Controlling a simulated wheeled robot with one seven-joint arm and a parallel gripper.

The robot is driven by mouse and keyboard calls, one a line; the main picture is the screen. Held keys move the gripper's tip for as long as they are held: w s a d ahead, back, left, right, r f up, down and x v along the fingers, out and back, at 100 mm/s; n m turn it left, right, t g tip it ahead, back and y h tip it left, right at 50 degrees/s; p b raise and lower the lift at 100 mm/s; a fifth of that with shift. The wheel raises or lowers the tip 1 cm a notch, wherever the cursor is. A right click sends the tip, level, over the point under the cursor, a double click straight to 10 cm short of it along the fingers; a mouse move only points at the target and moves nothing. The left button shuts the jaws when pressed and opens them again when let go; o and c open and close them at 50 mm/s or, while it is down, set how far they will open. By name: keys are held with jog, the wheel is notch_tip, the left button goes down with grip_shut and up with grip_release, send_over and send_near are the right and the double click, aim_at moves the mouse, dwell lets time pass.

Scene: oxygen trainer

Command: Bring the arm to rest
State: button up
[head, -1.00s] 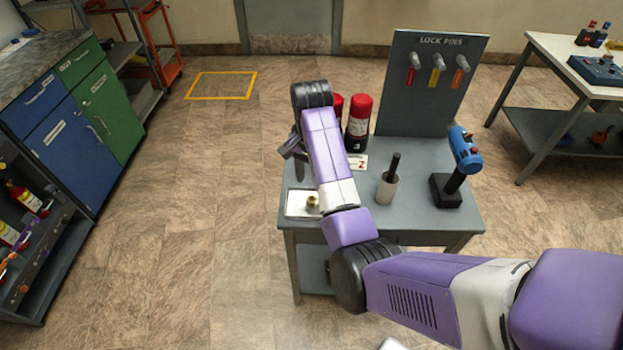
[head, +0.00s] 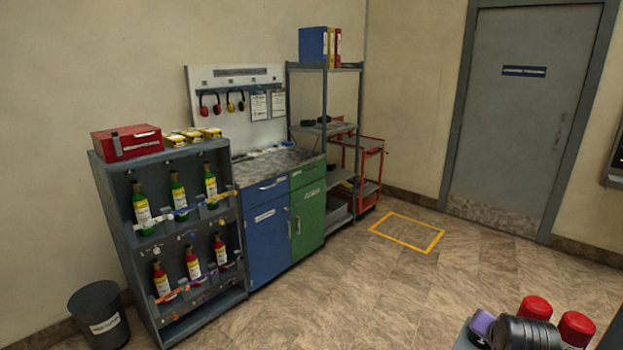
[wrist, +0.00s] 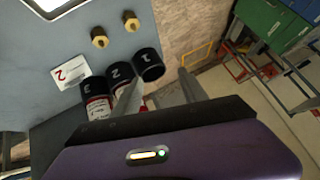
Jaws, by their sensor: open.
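My gripper (wrist: 159,80) shows in the wrist view with its two fingers apart and nothing visibly held between them. Several dark-ended cylinders stand just beyond the left finger: one marked 3 (wrist: 92,90), one marked 2 (wrist: 118,74) and one marked 1 (wrist: 149,65). I cannot tell whether the finger touches any of them. In the head view only a black joint and a bit of purple of my arm (head: 520,331) show at the bottom right; the gripper is out of that view. Two red cylinder tops, one (head: 535,308) and another (head: 577,327), are beside the arm.
The grey work table (wrist: 85,45) holds brass fittings (wrist: 99,37) and a card (wrist: 70,70). A bottle rack (head: 115,200), blue and green cabinets (head: 268,236), shelves (head: 327,95) and a bin (head: 98,310) line the left wall. The floor around the yellow square (head: 407,245) is clear.

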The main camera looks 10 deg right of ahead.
jog(key=s+a+r+n+t+y+b, duration=0.25)
jog(key=s+a+n+t, duration=0.75)
jog(key=s+a, duration=1.05)
jog(key=s+a+g+y, duration=0.1)
jog(key=s+a, duration=0.3)
jog(key=s, duration=0.6)
jog(key=s+a+n+g+y, duration=0.1)
jog(key=s+a, duration=0.3)
jog(key=s, duration=0.6)
jog(key=shift+a+n+b, duration=0.15)
jog(key=shift+n+b, duration=0.15)
jog(key=shift+b, duration=0.15)
jog(key=shift+y, duration=0.25)
